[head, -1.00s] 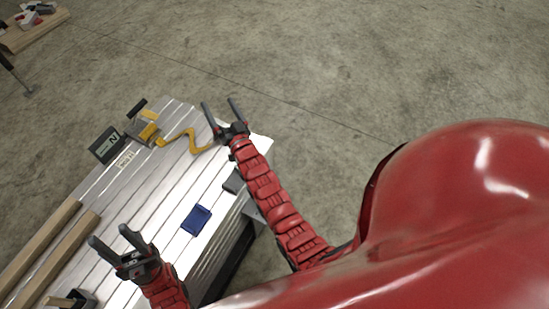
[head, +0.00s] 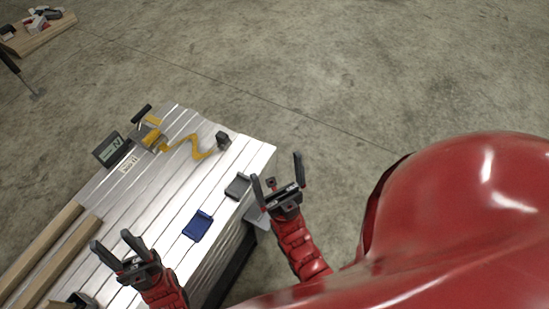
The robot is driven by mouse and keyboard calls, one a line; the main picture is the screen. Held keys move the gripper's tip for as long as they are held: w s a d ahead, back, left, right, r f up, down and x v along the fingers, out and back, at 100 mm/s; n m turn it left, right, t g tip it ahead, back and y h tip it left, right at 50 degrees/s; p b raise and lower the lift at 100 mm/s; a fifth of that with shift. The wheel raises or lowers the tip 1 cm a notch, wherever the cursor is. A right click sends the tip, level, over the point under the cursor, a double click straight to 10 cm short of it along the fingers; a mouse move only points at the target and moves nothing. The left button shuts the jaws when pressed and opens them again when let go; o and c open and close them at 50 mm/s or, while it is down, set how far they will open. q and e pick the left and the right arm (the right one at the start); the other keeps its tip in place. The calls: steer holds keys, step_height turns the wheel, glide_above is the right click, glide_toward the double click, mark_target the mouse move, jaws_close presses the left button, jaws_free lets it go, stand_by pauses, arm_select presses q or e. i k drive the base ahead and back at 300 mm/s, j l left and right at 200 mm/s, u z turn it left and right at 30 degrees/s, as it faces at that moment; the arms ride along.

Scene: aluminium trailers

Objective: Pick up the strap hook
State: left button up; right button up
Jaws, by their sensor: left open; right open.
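The yellow strap (head: 187,145) lies in a zigzag on the silvery slatted trailer bed. Its ratchet end (head: 150,136) is at the left, and a small dark hook (head: 222,140) sits at its right end near the bed's far right edge. My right gripper (head: 278,171) is open and empty, off the right edge of the bed, below and right of the hook and apart from it. My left gripper (head: 110,243) is open and empty over the lower left of the bed, far from the hook.
A blue object (head: 198,226) and a dark grey block (head: 238,187) lie on the bed (head: 172,195). A dark display device (head: 110,149) stands at the left edge. Wooden beams (head: 52,257) lie at lower left. The concrete floor beyond is open.

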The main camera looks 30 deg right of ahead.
mark_target(223, 138)
steer(key=i+l+u, duration=0.15)
steer(key=l+u, duration=0.7)
steer(key=i, duration=0.05)
